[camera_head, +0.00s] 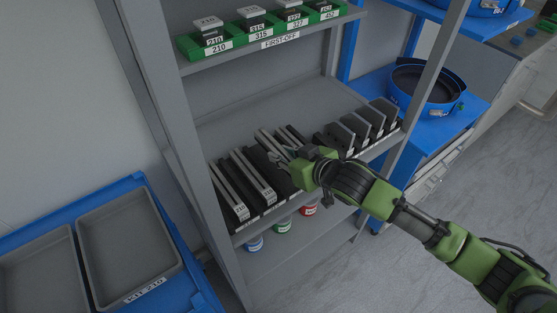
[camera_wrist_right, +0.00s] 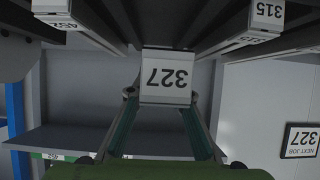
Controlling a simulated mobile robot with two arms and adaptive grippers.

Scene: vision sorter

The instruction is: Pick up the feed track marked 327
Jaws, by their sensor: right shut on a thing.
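The feed track marked 327 shows its white end label, upside down, in the right wrist view (camera_wrist_right: 165,77). In the head view its long grey bar (camera_head: 267,142) lies among the tracks on the middle shelf, its front end hidden by my right gripper (camera_head: 279,157). The gripper's two fingers are shut on the track's labelled end, one on each side. Whether the track is clear of the shelf cannot be told. My left gripper is not in view.
Feed tracks marked 315 (camera_wrist_right: 267,10) and 452 (camera_wrist_right: 62,20) flank it closely. Several dark angled blocks (camera_head: 360,127) stand to the right on the same shelf (camera_head: 215,128). Green holders (camera_head: 240,44) stand on the shelf above. A grey tray marked KIT 210 (camera_head: 168,279) lies at lower left.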

